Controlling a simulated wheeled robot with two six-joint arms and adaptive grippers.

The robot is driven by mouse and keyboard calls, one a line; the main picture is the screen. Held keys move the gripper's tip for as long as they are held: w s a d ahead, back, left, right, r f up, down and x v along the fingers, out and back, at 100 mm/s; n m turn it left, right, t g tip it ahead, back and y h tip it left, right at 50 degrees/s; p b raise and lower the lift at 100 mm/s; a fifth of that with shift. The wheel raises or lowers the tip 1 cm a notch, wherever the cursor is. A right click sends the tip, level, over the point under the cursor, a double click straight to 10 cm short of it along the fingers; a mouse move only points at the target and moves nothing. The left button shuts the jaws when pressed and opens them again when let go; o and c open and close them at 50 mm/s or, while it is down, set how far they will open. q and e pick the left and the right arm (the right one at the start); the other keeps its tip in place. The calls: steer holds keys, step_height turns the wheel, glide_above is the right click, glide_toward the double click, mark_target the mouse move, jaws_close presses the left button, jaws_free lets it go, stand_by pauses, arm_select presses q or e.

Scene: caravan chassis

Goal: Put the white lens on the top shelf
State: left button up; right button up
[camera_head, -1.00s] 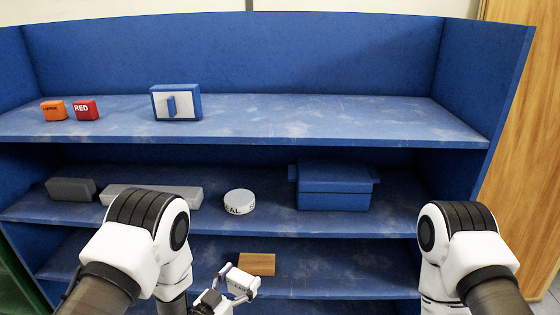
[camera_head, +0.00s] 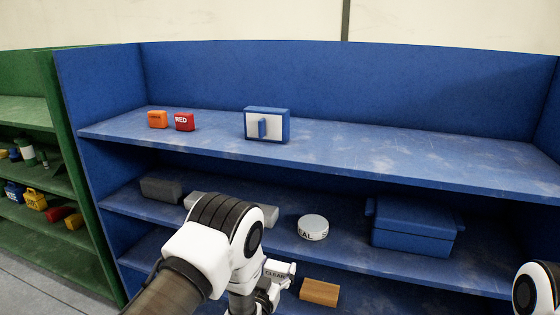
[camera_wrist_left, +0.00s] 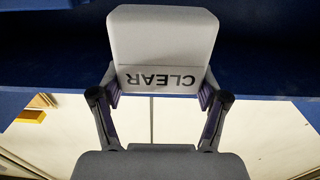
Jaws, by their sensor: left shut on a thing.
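The white lens (camera_wrist_left: 162,42) is a pale block marked "CLEAR", seen in the left wrist view between the fingers of my left gripper (camera_wrist_left: 160,98). In the head view, the lens (camera_head: 276,268) shows small beside my left arm, and my left gripper (camera_head: 278,283) is shut on it, low in front of the lower shelves. The top shelf (camera_head: 370,160) of the blue rack is above it and holds an orange block (camera_head: 157,119), a red block (camera_head: 184,122) and a blue-and-white box (camera_head: 267,124). My right gripper is out of view; only part of that arm shows at the right edge.
The middle shelf holds grey blocks (camera_head: 161,189), a round white seal tin (camera_head: 313,227) and a blue lidded box (camera_head: 412,228). A wooden block (camera_head: 320,291) lies lower down. The right half of the top shelf is clear. A green rack (camera_head: 50,215) stands at the left.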

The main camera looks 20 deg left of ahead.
arm_select(q)
steer(key=w+a+r+p, duration=0.1)
steer(key=w+r, duration=0.2)
steer(key=r, duration=1.3)
steer(key=w+a+r+p, duration=0.1)
steer(key=w+r, duration=0.3)
steer(key=r, duration=1.3)
steer(key=shift+w+r+p, duration=0.15)
steer(key=shift+r+p, duration=0.15)
steer(key=shift+p, duration=0.5)
